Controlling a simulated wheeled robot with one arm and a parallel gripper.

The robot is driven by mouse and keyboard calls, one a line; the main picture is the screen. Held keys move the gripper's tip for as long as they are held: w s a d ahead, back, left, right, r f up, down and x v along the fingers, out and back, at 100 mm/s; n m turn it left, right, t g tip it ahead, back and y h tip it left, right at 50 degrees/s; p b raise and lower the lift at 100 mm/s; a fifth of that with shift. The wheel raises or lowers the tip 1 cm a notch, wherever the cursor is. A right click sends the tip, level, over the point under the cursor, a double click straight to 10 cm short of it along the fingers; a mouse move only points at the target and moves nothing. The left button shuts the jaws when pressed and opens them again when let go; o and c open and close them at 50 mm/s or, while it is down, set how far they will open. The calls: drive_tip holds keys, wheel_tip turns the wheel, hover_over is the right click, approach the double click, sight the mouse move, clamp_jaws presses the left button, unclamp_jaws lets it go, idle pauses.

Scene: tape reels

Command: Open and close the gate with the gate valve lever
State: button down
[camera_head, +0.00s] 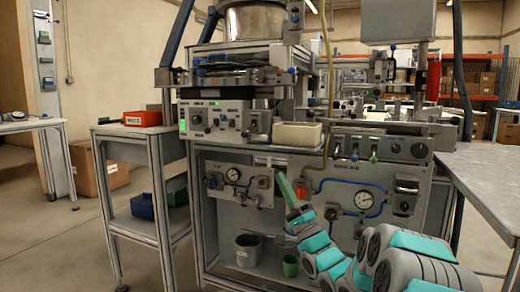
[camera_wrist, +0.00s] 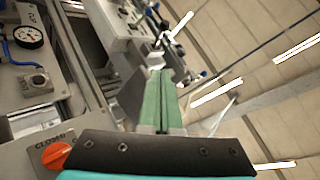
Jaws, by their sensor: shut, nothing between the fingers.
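My gripper (camera_head: 280,176) is in front of the machine's lower panels, with its green fingers pointing up. In the wrist view its fingers (camera_wrist: 160,75) lie side by side, shut and empty. An orange knob (camera_head: 301,193) sits on the right lower panel, just right of my fingers. In the wrist view an orange knob (camera_wrist: 56,155) shows at the lower left beside a label reading "CLOSED", apart from the fingers and partly cut off by the gripper's dark mount. I cannot tell for sure that this knob is the gate valve lever. I cannot make out the gate.
A pressure gauge (camera_head: 364,200) with blue tubing is on the right panel, and another gauge (camera_head: 233,174) is on the left panel. A grey bucket (camera_head: 248,250) and a green cup (camera_head: 290,265) stand on the lower shelf. A grey table (camera_head: 490,180) borders the right side.

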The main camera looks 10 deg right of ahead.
drive_tip(key=shift+s+d, duration=0.1)
drive_tip(key=shift+s, duration=0.1)
approach(249, 130)
drive_tip(key=w+d+r, duration=0.1)
drive_tip(key=d, duration=0.1)
drive_tip(key=shift+w+a+r, duration=0.3)
drive_tip(key=shift+a+r, duration=0.1)
drive_tip(key=shift+a, duration=0.2)
drive_tip(key=shift+w+a+r, duration=0.25)
drive_tip(key=shift+a+r, duration=0.15)
drive_tip(key=shift+a, duration=0.2)
drive_tip(key=shift+w+a+r, duration=0.3)
drive_tip(key=shift+a+r, duration=0.15)
drive_tip(key=shift+a, duration=0.15)
drive_tip(key=shift+r+p, duration=0.1)
drive_tip(key=shift+p, duration=0.2)
drive_tip(key=shift+s+a+r+m+h+p, duration=0.15)
drive_tip(key=shift+m+h+p, duration=0.2)
drive_tip(key=shift+m+h, duration=0.35)
